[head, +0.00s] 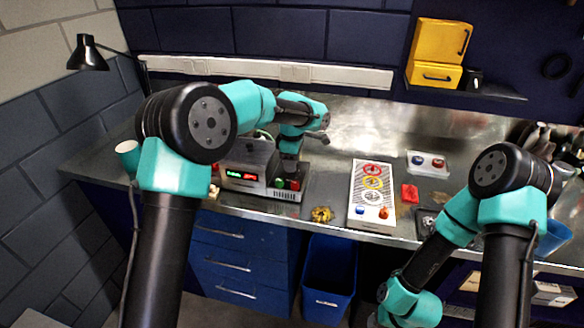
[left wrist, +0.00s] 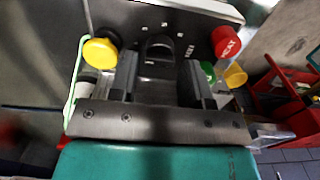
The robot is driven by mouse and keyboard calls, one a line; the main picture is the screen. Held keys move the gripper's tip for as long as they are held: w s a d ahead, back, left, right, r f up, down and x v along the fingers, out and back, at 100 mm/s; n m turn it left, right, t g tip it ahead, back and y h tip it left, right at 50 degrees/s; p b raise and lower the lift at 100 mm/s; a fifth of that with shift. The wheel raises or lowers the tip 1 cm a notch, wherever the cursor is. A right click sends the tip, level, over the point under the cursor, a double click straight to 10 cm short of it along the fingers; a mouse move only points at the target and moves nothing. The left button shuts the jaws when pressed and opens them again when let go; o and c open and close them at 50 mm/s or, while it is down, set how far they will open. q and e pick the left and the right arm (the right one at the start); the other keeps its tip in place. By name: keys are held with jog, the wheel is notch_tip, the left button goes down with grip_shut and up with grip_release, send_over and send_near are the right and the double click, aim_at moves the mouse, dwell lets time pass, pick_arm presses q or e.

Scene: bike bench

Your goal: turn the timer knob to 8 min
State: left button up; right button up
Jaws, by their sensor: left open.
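The timer knob (left wrist: 160,50) is dark and round, with small pale marks around it on a grey metal panel, in the left wrist view. My left gripper (left wrist: 160,80) is open, with one finger on each side of the knob's line; I cannot tell whether they touch it. The knob's pointer setting is not readable. My right gripper is outside the picture.
On the bench are a white panel with coloured rings (head: 355,207), a red block (head: 410,193) and a clear tray (head: 428,164).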

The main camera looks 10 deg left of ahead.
pick_arm(q)
jog(key=shift+f, duration=1.25)
jog(key=shift+c, duration=0.3)
jog(key=c, duration=0.6)
